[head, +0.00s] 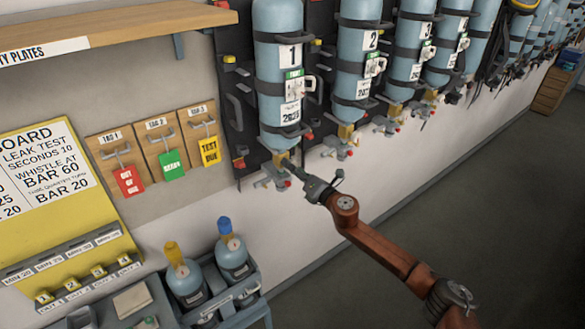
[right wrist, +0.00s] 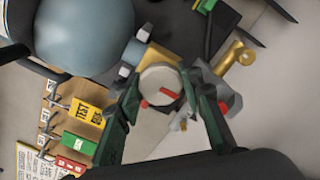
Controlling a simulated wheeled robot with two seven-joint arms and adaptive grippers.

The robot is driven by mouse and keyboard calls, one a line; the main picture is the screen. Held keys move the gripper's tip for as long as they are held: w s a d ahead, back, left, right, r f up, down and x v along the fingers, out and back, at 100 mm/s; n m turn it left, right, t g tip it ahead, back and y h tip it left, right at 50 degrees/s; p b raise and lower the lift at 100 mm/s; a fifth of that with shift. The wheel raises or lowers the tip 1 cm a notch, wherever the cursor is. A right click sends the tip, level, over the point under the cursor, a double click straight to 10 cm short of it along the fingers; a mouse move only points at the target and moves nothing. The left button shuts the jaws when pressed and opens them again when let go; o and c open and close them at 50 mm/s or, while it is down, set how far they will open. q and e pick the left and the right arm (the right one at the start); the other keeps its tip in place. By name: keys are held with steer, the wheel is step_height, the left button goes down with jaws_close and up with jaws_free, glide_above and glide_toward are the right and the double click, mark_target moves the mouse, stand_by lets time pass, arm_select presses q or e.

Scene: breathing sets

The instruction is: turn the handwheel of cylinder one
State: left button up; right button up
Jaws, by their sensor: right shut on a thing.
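Cylinder one (head: 280,75) is a pale blue bottle marked 1, held upright by dark straps on the wall rack, valve end down. My right gripper (head: 289,166) reaches up to the valve below it and hides most of the handwheel there. In the right wrist view the round whitish handwheel (right wrist: 158,84) with a red mark sits between the two green fingers of my right gripper (right wrist: 166,88), which are shut on it. The blue cylinder body (right wrist: 85,35) is close by at upper left. My left gripper is not in view.
Cylinder two (head: 357,50) and several more hang in a row to the right, their valves sticking out below. Tag boards with a yellow tag (head: 210,151) are to the left. A crate (head: 247,287) with two small cylinders stands below. The floor at right is clear.

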stand_by(0.4)
steer(key=o, duration=1.2)
steer(key=shift+c, duration=0.2)
steer(key=v, duration=1.2)
